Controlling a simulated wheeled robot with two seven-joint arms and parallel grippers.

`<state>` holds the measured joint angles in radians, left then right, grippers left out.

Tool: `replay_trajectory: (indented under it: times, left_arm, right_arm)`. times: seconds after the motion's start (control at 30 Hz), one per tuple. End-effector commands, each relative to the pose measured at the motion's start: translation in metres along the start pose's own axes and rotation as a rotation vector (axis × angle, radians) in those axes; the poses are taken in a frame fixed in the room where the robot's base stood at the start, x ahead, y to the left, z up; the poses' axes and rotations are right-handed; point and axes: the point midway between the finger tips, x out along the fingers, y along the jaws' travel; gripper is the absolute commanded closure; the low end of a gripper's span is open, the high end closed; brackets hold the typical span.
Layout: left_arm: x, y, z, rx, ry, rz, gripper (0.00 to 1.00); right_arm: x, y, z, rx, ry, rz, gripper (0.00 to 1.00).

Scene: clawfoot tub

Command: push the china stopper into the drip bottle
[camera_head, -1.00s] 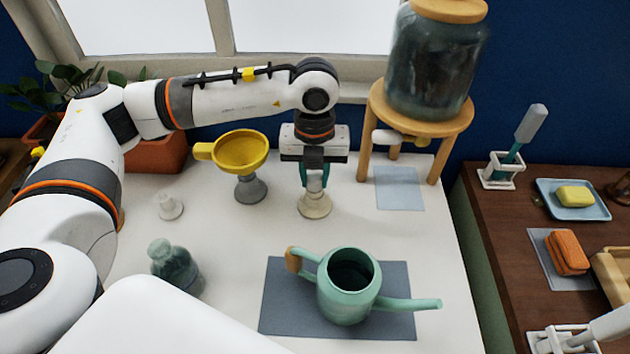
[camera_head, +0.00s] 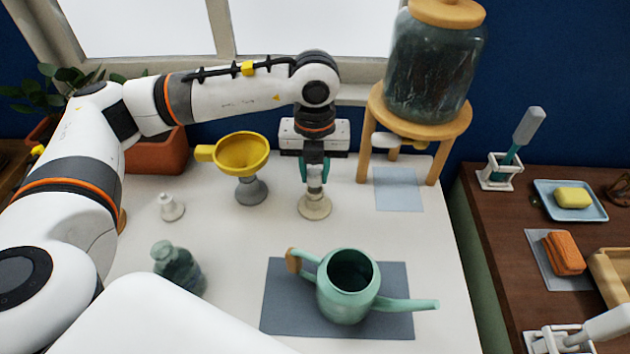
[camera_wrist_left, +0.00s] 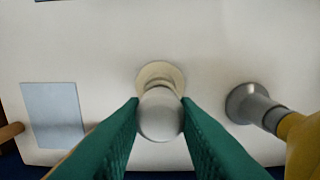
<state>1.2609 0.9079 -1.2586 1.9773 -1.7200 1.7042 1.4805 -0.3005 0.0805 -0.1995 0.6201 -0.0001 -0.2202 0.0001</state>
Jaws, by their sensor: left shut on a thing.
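My left gripper (camera_head: 314,172) points down and is shut on a white round-topped piece (camera_wrist_left: 160,115) above a cream round base (camera_head: 315,207). The base appears to rest on the white counter. In the left wrist view both green fingers flank the white knob. A smaller white knobbed piece (camera_head: 170,207) stands at the left of the counter. I cannot tell for certain which white piece is the china stopper. The green glass bottle (camera_head: 177,268), which looks like the drip bottle, stands at front left, partly hidden by my white body part. My right gripper cannot be made out.
A yellow funnel (camera_head: 242,154) on a grey stand (camera_head: 251,191) is left of the gripper. A green watering can (camera_head: 347,290) stands on a dark mat (camera_head: 280,318) in front. A wooden stand (camera_head: 362,160) bears a large jar (camera_head: 430,70) at back right. The middle counter is clear.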

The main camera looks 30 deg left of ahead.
Motion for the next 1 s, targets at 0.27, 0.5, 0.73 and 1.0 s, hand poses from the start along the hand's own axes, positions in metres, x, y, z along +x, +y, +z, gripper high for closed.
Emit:
replay_trajectory:
  times: [0.27,0.5,0.73,1.0]
  left_arm:
    - [-0.016,0.0,0.0,0.001,0.0,0.0,1.0]
    - [-0.028,0.0,0.0,0.001,0.0,0.001,1.0]
    - [-0.038,0.0,0.0,0.0,0.0,0.0,1.0]
    - [-0.039,0.0,0.0,0.001,0.0,0.0,1.0]
  right_arm:
    - [-0.01,0.001,0.001,0.001,-0.001,0.002,0.71]
    - [-0.017,0.001,0.002,0.0,-0.001,0.002,0.71]
    - [-0.022,0.001,0.003,0.0,-0.001,0.002,0.71]
    - [-0.022,0.001,0.003,0.0,-0.001,0.002,0.71]
